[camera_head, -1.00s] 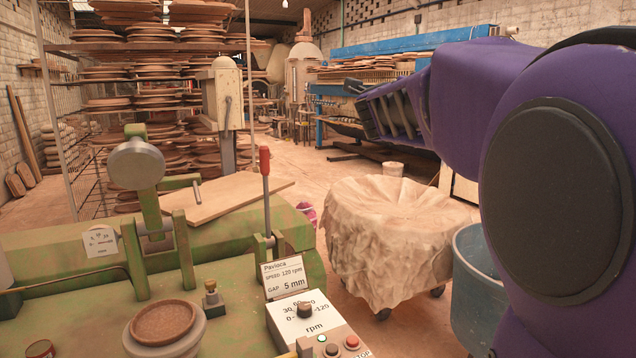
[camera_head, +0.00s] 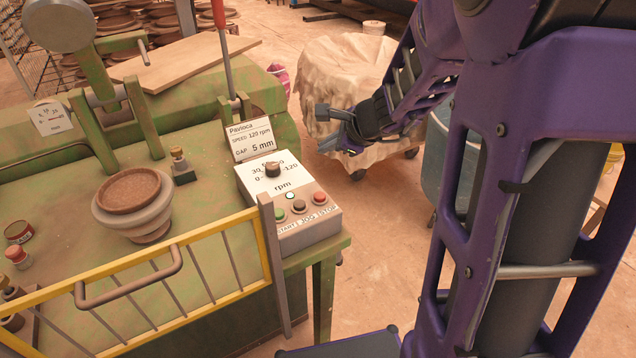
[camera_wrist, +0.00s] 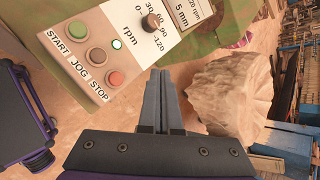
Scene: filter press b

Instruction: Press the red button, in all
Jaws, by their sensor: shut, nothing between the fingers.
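The red button (camera_head: 319,198) is at the right end of a row of three on the control box (camera_head: 308,228), above the label STOP. A green button and a brown JOG button sit to its left, with a lit white lamp above. In the wrist view the red button (camera_wrist: 115,78) is left of my fingers, above the word STOP. My gripper (camera_head: 321,127) is shut and empty, in the air above and to the right of the box, apart from the button. In the wrist view my gripper (camera_wrist: 161,72) points past the box's edge.
The yellow guard rail (camera_head: 190,243) runs along the near side of the green machine (camera_head: 200,215). A cloth-covered round cart (camera_head: 345,65) and a blue bin (camera_head: 452,150) stand right of it. A pot-like clay piece (camera_head: 137,200) sits on the machine.

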